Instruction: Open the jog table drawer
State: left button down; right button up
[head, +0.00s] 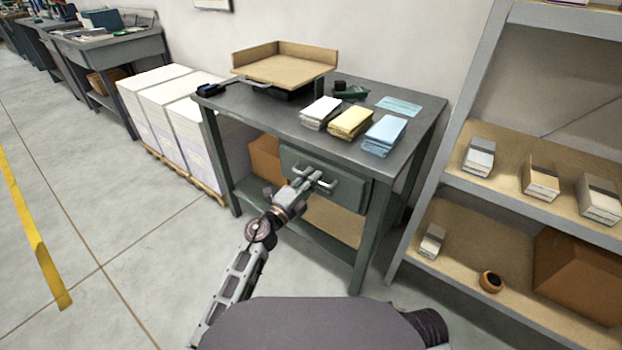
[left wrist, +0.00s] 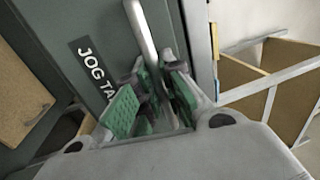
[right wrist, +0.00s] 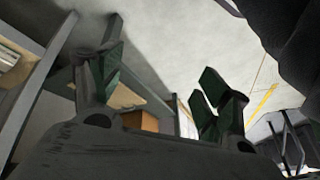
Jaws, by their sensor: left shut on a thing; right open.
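The jog table (head: 262,108) is a dark grey-green table against the wall in the head view. Its drawer (head: 348,188) hangs under the top and looks closed or nearly so. A pale bar handle (head: 318,180) runs across the drawer front. My left gripper (head: 312,180) is at the handle; in the left wrist view its green-padded fingers (left wrist: 152,98) are shut around the metal handle (left wrist: 142,35). A "JOG TA..." label (left wrist: 95,75) shows on the drawer front, partly hidden by a finger. My right gripper (right wrist: 160,90) is open and empty, away from the drawer.
Paper stacks in white (head: 320,112), yellow (head: 350,122) and blue (head: 384,135) lie on the tabletop near a wooden jogger tray (head: 284,70). Tall white paper stacks (head: 170,105) stand left. A shelf unit (head: 500,200) stands close on the right. The left floor is open.

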jog(key=shift+s, duration=0.15)
pick_arm(q)
jog(key=shift+s+a, duration=0.15)
jog(key=r+p+v, duration=0.2)
jog(key=r+v, duration=0.2)
jog(key=v, duration=1.6)
jog(key=shift+s+a+p, duration=0.3)
jog(key=shift+s+p, duration=0.05)
jog(key=shift+s, duration=0.1)
pick_arm(e)
jog(key=shift+g+h, duration=0.5)
jog(key=shift+w+d+v, duration=0.1)
jog(key=shift+d+v, duration=0.05)
jog(key=shift+v, duration=0.75)
jog(key=shift+w+d+v, duration=0.1)
jog(key=shift+d+v, duration=0.05)
jog(key=shift+v, duration=0.75)
jog(key=shift+w+d+v, duration=0.15)
jog(key=shift+d+v, duration=0.05)
jog(key=shift+v, duration=0.7)
pick_arm(q)
jog(key=shift+f, duration=0.15)
pick_arm(e)
jog(key=shift+s+f, duration=0.1)
pick_arm(q)
jog(key=c, duration=1.5)
grip_release()
